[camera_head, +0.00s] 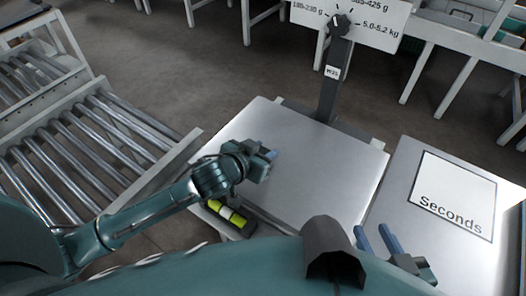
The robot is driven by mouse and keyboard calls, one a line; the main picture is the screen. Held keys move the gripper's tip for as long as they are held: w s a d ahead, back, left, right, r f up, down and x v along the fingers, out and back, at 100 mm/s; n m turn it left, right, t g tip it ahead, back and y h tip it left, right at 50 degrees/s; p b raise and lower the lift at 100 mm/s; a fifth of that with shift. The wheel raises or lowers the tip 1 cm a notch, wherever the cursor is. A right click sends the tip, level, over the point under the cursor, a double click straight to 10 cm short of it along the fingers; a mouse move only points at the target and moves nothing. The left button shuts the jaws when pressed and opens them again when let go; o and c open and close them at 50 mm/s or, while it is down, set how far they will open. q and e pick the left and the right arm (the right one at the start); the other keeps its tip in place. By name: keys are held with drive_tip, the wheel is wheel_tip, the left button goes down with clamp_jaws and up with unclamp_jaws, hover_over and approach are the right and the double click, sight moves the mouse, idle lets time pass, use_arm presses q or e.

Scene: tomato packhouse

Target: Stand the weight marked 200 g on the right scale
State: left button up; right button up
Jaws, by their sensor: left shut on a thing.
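A scale has a bare grey plate (320,165), a dark post and a dial sign (375,22) at its back. My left gripper (270,155) is over the plate's left part, its blue fingertips close together. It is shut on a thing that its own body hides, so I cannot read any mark. I cannot tell whether that thing touches the plate. My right gripper (377,238) is low at the right, its two blue fingers apart with nothing between them. No weight marked 200 g can be made out.
A metal table with a "Seconds" sheet (455,195) is at the right. A roller conveyor (85,145) stands at the left. Most of the scale plate is free.

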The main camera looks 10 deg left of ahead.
use_arm(q)
drive_tip(key=shift+r, duration=0.1)
use_arm(e)
drive_tip(key=shift+r, duration=0.1)
use_arm(q)
drive_tip(key=o, duration=1.1)
use_arm(e)
drive_tip(key=shift+a, duration=0.1)
